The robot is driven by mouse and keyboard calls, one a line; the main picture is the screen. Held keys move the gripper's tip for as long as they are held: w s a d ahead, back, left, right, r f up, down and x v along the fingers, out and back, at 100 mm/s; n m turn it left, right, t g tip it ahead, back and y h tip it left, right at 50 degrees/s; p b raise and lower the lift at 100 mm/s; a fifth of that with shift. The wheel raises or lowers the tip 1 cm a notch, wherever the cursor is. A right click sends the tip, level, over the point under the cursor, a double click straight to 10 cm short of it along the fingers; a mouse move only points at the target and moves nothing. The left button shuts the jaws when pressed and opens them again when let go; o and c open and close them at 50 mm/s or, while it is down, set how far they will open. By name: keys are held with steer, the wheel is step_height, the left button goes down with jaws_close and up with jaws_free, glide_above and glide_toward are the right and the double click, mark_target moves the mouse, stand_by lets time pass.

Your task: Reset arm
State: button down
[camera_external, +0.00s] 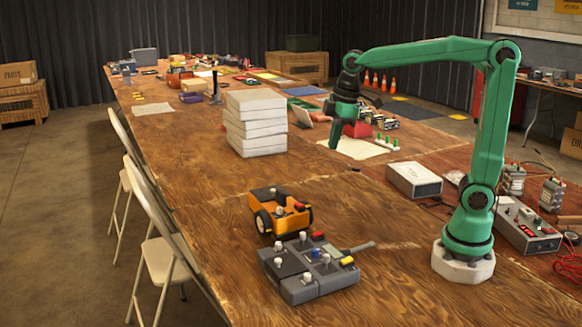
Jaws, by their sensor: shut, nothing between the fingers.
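My green arm stands on its pale base at the right side of the wooden table (190,250). It arches up and reaches over to the left. My gripper (333,143) hangs down from the arm's far end, fingers pointing down above the table. It is shut and holds nothing. A small red object (358,130) is just to its right in the picture.
A stack of white blocks (256,135) stands left of my gripper. An orange wheeled cart (278,212) and a grey box with knobs (308,275) sit in the foreground. A white box (414,181) lies near my arm. The table's left front is clear.

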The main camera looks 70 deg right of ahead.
steer(key=s+a+f+m+t, duration=0.1)
steer(key=s+f+m+t, duration=0.2)
steer(key=s, duration=1.1)
steer(key=shift+s+f+m, duration=0.35)
steer(key=shift+f+m, duration=0.3)
steer(key=shift+m, duration=0.55)
